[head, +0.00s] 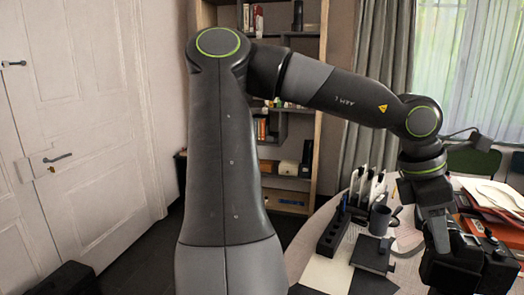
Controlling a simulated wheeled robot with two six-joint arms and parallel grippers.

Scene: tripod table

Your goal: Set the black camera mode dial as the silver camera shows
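My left gripper (440,238) points down at the right side of the head view, over the right part of the table. Its fingers are dark and small here, and I cannot tell whether they are open or shut. Just beside and below it is a black camera-like body (478,268) with round knobs on top, near the lower right corner. The gripper overlaps its left edge in the picture; I cannot tell whether they touch. The dial's setting is too small to read. I cannot make out a silver camera. My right gripper is not in view.
A pale round table (320,273) holds a dark mug (380,220), a black block with slots (333,232), a dark flat item (372,254) and several upright white-and-black pieces (367,187). Papers and reddish folders (488,203) lie at the right. A shelf (292,190) stands behind.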

